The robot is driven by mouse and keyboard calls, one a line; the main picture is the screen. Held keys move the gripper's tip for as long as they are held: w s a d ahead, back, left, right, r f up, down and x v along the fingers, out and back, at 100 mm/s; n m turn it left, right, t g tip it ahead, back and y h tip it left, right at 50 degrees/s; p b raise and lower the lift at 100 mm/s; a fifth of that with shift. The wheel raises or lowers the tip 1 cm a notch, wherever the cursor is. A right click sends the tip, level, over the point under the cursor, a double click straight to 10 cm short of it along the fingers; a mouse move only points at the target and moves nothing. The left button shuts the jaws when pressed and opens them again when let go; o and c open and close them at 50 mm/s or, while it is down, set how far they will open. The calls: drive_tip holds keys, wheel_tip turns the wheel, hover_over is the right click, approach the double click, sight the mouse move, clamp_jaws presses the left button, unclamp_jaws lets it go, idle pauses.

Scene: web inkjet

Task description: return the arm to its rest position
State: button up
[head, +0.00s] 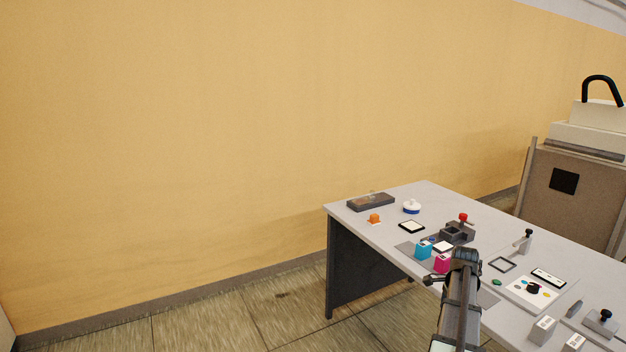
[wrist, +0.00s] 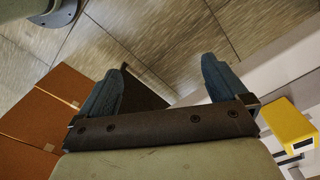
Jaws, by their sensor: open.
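My gripper (wrist: 166,76) shows in the wrist view with its two blue-grey fingers wide apart. Nothing is between them; floor tiles and a dark strip show beyond. In the head view my arm (head: 460,300) rises from the bottom edge in front of the table's near edge. Its fingertips cannot be made out clearly there.
A brown cabinet (head: 575,195) stands at right. The wrist view shows a yellow block (wrist: 287,122) at right. Open floor (head: 220,310) lies left.

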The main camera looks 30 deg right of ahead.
drive_tip(key=w+a+f+n, duration=0.4)
drive_tip(key=w+a, duration=0.1)
drive_tip(key=a, duration=0.4)
drive_tip(key=w+a+f+n, duration=0.3)
drive_tip(key=w+a+n, duration=0.1)
drive_tip(key=a, duration=0.6)
drive_tip(key=w+a+f+n, duration=0.4)
drive_tip(key=w+a, duration=0.1)
drive_tip(key=a, duration=0.4)
drive_tip(key=s+a+f+n, duration=0.1)
drive_tip(key=a+f+n, duration=0.25)
drive_tip(key=a, duration=0.65)
drive_tip(key=s+a+f+n, duration=0.1)
drive_tip(key=a+f+n, duration=0.1)
drive_tip(key=a+n, duration=0.5)
drive_tip(key=s+a+f+n, duration=0.1)
drive_tip(key=a+f+n, duration=0.15)
drive_tip(key=a, duration=0.95)
drive_tip(key=s+f+g, duration=0.3)
drive_tip(key=s+f, duration=0.7)
drive_tip(key=s, duration=0.4)
drive_tip(key=s+f+g, duration=0.3)
drive_tip(key=s+f, duration=0.7)
drive_tip(key=s, duration=0.5)
drive_tip(key=shift+s+d+f+g, duration=0.15)
drive_tip(key=shift+s+f+g, duration=0.05)
drive_tip(key=shift+f+g, duration=0.1)
